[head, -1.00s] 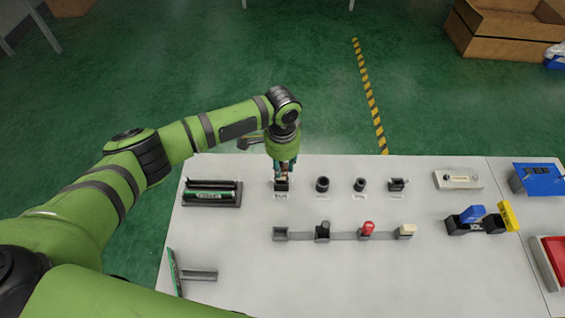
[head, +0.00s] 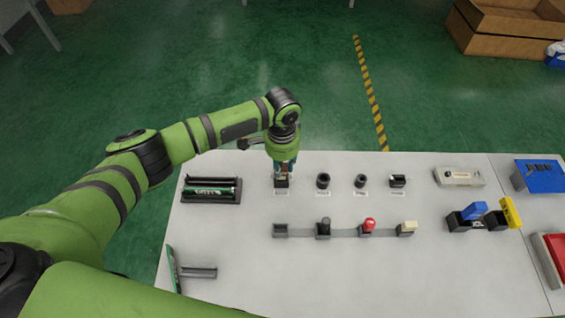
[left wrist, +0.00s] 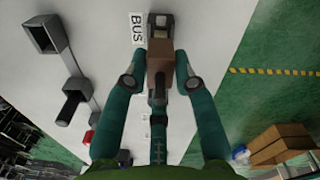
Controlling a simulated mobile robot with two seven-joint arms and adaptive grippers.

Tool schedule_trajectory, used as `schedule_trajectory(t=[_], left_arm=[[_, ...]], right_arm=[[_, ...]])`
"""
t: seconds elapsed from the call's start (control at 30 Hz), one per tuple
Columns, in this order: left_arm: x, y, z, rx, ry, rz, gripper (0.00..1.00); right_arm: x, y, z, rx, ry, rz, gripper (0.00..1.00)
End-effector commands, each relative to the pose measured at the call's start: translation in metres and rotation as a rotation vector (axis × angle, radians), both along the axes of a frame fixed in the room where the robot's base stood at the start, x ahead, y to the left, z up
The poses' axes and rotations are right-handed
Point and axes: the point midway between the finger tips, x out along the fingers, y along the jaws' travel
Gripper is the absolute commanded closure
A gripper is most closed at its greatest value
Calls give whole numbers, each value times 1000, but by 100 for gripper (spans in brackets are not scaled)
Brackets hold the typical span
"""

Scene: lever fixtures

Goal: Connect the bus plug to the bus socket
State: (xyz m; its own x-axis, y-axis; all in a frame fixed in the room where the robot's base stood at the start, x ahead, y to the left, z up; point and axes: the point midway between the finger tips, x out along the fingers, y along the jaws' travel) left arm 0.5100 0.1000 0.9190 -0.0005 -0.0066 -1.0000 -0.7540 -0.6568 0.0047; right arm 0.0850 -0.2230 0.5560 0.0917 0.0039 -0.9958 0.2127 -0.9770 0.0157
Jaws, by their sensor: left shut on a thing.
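My left gripper (head: 281,172) points down at the back row of the table, over a small dark block (head: 281,183) with a label in front. In the left wrist view its teal fingers (left wrist: 160,80) are closed on both sides of a brown block, which I take to be the bus plug (left wrist: 159,57). Just beyond the plug is a dark block with an opening (left wrist: 160,24), beside a label reading BUS (left wrist: 137,28). I cannot tell whether the plug is inside that block or only touching it. My right gripper is not in view.
Round dark fittings (head: 323,180) and a dark block (head: 398,181) stand right in the back row. A front rail carries an empty grey box (head: 281,230), a dark lever (head: 324,227), a red knob (head: 367,224) and a cream switch (head: 407,227). A black tray (head: 211,198) lies left.

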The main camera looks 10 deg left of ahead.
Motion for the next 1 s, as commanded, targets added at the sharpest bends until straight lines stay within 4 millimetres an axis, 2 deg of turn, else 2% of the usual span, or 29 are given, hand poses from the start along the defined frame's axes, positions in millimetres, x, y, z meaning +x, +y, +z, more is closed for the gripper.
schedule_trajectory(t=[0.93,0.97,1.0], left_arm=[[0,-1,-25,-1,0,0,97],[0,0,-24,-1,0,0,68],[0,0,-24,-1,0,0,52]], right_arm=[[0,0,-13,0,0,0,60],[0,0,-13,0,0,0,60],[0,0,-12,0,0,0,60]])
